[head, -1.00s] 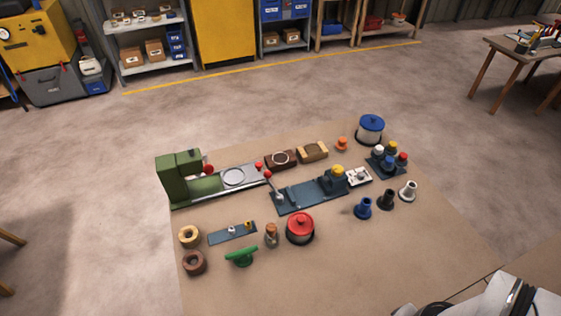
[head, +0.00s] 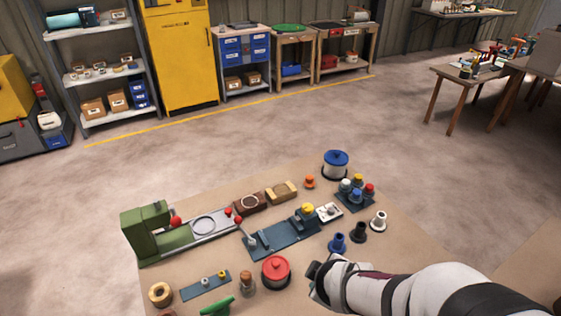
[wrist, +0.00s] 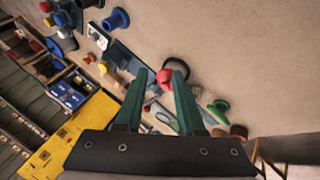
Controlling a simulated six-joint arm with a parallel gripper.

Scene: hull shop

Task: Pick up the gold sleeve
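Several gold or yellow pieces show, and I cannot tell for sure which is the gold sleeve. A small gold piece (head: 222,273) stands on a narrow blue-grey plate (head: 200,288), beside a pale piece. A gold-tan ring (head: 160,294) lies left of that plate. A yellow piece (head: 307,208) sits on a blue fixture (head: 270,240). My gripper (head: 316,278) is right of the red lidded pot (head: 275,272), apart from all of these. In the wrist view my gripper (wrist: 160,76) has its two green fingers apart with nothing held, the red pot's knob showing beyond them.
A green machine (head: 150,230) stands at the left. Blue, black and white flanged pieces (head: 358,231) stand to the right of the blue fixture. A wooden-topped cork-like piece (head: 247,282) and a green piece (head: 217,306) are near the front. A blue-lidded pot (head: 335,165) is at the back.

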